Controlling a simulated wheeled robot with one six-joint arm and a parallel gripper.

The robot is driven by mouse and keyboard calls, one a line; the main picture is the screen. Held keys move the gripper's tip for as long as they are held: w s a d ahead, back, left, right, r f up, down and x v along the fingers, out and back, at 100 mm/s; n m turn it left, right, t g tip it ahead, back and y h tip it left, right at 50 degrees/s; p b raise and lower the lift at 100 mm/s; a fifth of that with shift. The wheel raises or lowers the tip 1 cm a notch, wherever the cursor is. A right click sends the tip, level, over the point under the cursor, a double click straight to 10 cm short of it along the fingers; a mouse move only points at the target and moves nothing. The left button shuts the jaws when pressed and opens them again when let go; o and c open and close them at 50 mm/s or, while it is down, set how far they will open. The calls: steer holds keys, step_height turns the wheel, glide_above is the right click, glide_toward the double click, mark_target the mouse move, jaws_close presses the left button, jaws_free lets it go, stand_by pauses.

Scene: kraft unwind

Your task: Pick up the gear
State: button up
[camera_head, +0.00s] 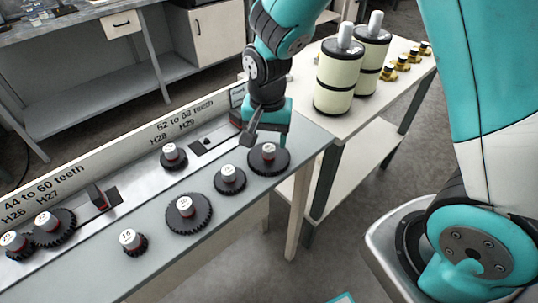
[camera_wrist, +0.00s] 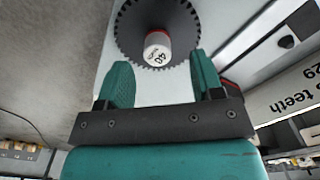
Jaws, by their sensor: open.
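A dark toothed gear (camera_head: 281,163) with a white, red-banded hub lies flat near the right end of the grey bench top, just below my gripper (camera_head: 267,138). In the wrist view the gear (camera_wrist: 178,17) is beyond the fingertips, its hub between them in the picture and its top edge cut off. My gripper (camera_wrist: 163,72) is open, with its two teal fingers apart and nothing between them. The hub carries a printed number that looks like 40. I cannot tell whether the fingers touch the gear.
Other gears stand close by: a smaller one (camera_head: 229,187), a large one (camera_head: 189,222) and several more to the left. A labelled rail (camera_head: 120,155) runs behind them. Cream cylinders (camera_head: 335,85) and small yellow-black parts (camera_head: 388,73) stand on a side table to the right.

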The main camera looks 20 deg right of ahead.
mark_target(269, 147)
step_height(269, 147, down, 4)
steer(key=shift+d+f, duration=0.1)
steer(key=shift+d, duration=0.05)
jaws_close()
stand_by(0.3)
